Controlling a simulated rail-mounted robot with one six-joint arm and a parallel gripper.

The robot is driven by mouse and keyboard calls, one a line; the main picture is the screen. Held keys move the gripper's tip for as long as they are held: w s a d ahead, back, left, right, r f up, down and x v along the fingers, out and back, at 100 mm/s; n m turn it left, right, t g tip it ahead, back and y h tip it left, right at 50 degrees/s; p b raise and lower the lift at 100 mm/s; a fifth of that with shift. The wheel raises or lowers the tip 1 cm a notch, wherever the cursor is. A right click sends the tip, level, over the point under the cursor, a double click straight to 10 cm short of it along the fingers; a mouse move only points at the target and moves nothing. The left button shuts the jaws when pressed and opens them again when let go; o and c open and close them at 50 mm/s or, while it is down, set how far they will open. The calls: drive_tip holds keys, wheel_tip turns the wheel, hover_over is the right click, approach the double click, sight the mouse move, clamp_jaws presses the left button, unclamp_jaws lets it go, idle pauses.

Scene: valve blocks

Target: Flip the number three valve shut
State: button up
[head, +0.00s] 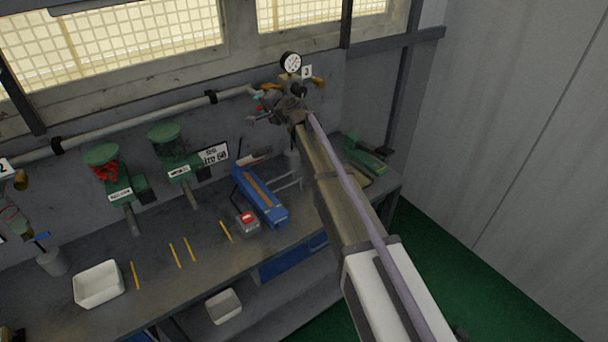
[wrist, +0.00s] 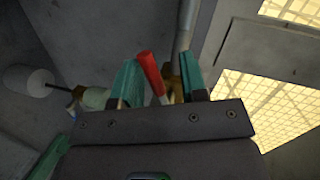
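The number three valve stands on the wall pipe at upper centre in the head view, marked by a white plate with a 3 (head: 306,72) and a round gauge (head: 291,63). My gripper (head: 257,106) is at this valve and my arm covers much of it. In the wrist view the valve's red lever (wrist: 150,72) stands between the two teal fingers of my gripper (wrist: 158,68), closer to the left finger. The fingers are apart, with a gap to the right of the lever. I cannot tell whether the left finger touches it. Brass (wrist: 176,88) shows behind the lever.
A grey pipe (head: 130,124) runs along the wall to another valve plate, marked 2 (head: 4,168). Green machines (head: 168,140), a blue box (head: 260,195) and a white bin (head: 98,284) are on the bench below. A pale cylinder (wrist: 38,82) is left in the wrist view.

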drive_tip(key=f+p+v, duration=0.1)
drive_tip(key=v, duration=0.8)
drive_tip(key=s+d+f+n+g+h+b, duration=0.1)
drive_tip(key=s+d+f+n+g+h, duration=0.1)
drive_tip(key=s+f, duration=0.4)
drive_tip(key=s+d+f+n+g+h+b, duration=0.2)
drive_tip(key=s+d+f+n+g, duration=0.3)
drive_tip(key=s, duration=0.9)
wheel_tip(320, 180, down, 3)
drive_tip(key=shift+d+r+g, duration=0.2)
drive_tip(key=shift+r+g, duration=0.05)
drive_tip(key=shift+g, duration=0.45)
drive_tip(key=shift+w, duration=0.1)
